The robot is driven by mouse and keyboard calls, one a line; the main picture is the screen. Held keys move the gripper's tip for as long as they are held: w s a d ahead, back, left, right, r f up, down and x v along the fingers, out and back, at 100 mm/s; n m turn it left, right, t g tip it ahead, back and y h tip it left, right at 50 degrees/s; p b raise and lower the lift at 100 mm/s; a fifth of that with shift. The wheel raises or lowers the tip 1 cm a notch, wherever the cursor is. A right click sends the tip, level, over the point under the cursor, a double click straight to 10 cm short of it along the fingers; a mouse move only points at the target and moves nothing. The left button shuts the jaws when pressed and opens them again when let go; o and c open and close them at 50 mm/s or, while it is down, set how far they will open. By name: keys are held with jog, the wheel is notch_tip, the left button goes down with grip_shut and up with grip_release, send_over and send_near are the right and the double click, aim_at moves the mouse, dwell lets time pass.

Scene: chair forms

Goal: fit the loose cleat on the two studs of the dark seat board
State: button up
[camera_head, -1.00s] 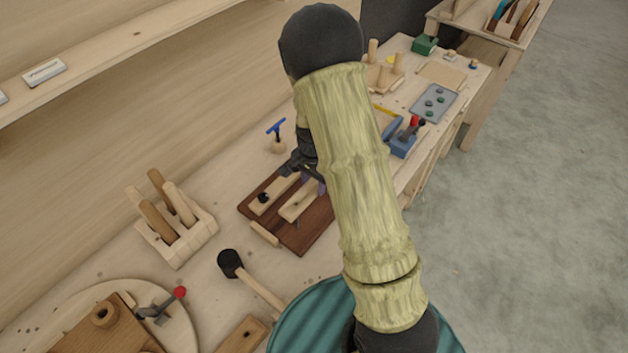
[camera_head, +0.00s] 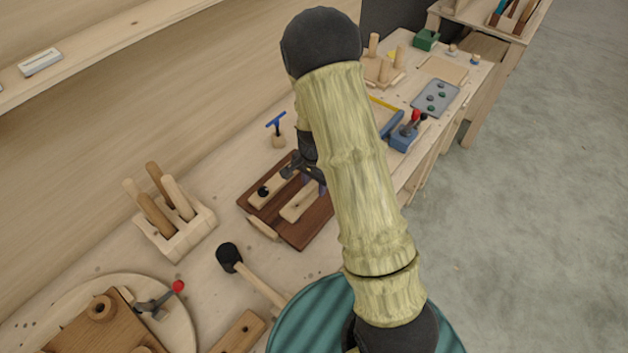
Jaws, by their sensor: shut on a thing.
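The dark seat board (camera_head: 312,232) lies on the workbench near the middle of the view. Two pale wooden strips show on it. The left strip (camera_head: 262,197) has a black knob on it. The right strip, the loose cleat (camera_head: 299,206), lies over the board's middle, with a small dark spot on its face. My gripper (camera_head: 311,183) is at the far end of this cleat and shut on it, with the fingers partly hidden by my arm. The studs are not visible, and I cannot tell whether the cleat touches the board.
A mallet (camera_head: 229,257) lies in front of the board. A wooden rack of handles (camera_head: 172,235) stands at left. A blue-handled tool (camera_head: 276,127) stands behind the board. A blue block with a red knob (camera_head: 404,138) is at right. A teal round surface (camera_head: 312,320) is near front.

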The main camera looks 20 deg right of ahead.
aim_at(313, 204)
jog(key=p, duration=0.2)
jog(key=shift+r+p, duration=0.25)
jog(key=shift+p, duration=0.1)
jog(key=shift+a+f+p, duration=0.1)
jog(key=shift+f+p, duration=0.3)
jog(key=shift+p, duration=0.65)
jog(key=shift+f, duration=0.15)
jog(key=shift+f, duration=0.1)
jog(key=shift+f+b, duration=2.15)
jog(key=shift+f, duration=0.55)
jog(key=shift+f, duration=0.3)
jog(key=o, duration=1.1)
jog(key=shift+o, duration=0.2)
